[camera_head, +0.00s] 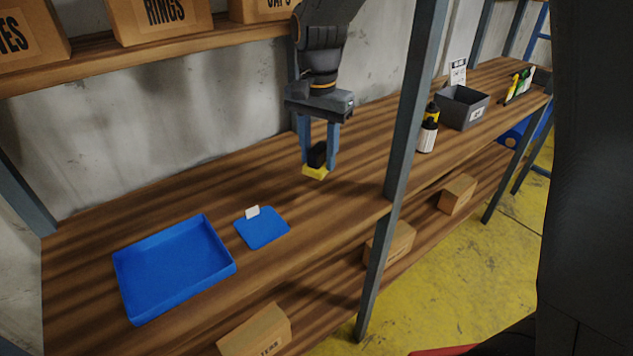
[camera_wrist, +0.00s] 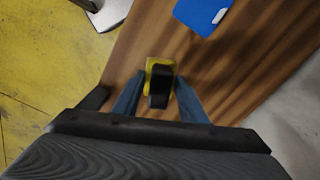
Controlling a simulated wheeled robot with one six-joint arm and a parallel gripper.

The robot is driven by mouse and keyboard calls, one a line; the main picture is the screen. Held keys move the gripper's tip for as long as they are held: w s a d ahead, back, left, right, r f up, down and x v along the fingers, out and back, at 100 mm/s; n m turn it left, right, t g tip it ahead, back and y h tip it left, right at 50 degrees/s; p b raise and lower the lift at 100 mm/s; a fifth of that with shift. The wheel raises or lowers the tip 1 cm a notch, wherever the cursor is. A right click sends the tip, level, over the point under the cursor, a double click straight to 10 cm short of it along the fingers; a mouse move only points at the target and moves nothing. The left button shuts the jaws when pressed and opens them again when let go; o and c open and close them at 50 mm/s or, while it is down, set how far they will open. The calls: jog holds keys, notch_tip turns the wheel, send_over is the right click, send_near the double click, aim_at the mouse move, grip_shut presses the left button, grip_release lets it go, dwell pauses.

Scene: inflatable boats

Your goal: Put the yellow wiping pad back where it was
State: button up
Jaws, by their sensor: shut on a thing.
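The yellow wiping pad (camera_head: 315,173) has a black grip on top. My gripper (camera_head: 319,155) is shut on that grip, with one finger on each side. The pad hangs level or nearly so over the wooden shelf; I cannot tell whether it touches the wood. In the wrist view the pad (camera_wrist: 161,66) shows between the two fingers (camera_wrist: 160,97). A blue square mat (camera_head: 263,230) with a small white tag lies on the shelf to the left of the pad. The mat also shows in the wrist view (camera_wrist: 196,14). Nothing lies on the mat apart from the tag.
A blue tray (camera_head: 178,268), empty, lies left of the mat. A grey post (camera_head: 408,120) stands to the right of my gripper. Bottles (camera_head: 428,132) and a grey bin (camera_head: 463,107) stand beyond it. Cartons (camera_head: 165,18) sit on the upper shelf.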

aim_at(318, 172)
jog(key=f, duration=0.1)
jog(key=f+p, duration=0.1)
jog(key=f, duration=0.3)
jog(key=shift+w+f, duration=0.25)
jog(key=shift+w, duration=0.05)
jog(key=shift+f+p, duration=0.75)
jog(key=shift+f, duration=1.5)
jog(key=o, duration=0.9)
jog(key=shift+r, duration=0.1)
notch_tip(318, 172, up, 12)
jog(key=b, duration=0.3)
jog(key=s+d+f+n, duration=0.2)
jog(key=s+d+f, duration=0.1)
jog(key=s+d, duration=0.2)
jog(key=s+d+f+n, duration=0.2)
jog(key=s+d+f, duration=0.1)
jog(key=s+d, duration=0.2)
jog(key=s+d+f+n+t, duration=0.1)
jog(key=s+d+f+n, duration=0.1)
jog(key=s+d, duration=0.3)
jog(key=shift+f+n, duration=0.3)
jog(key=shift+f, duration=0.15)
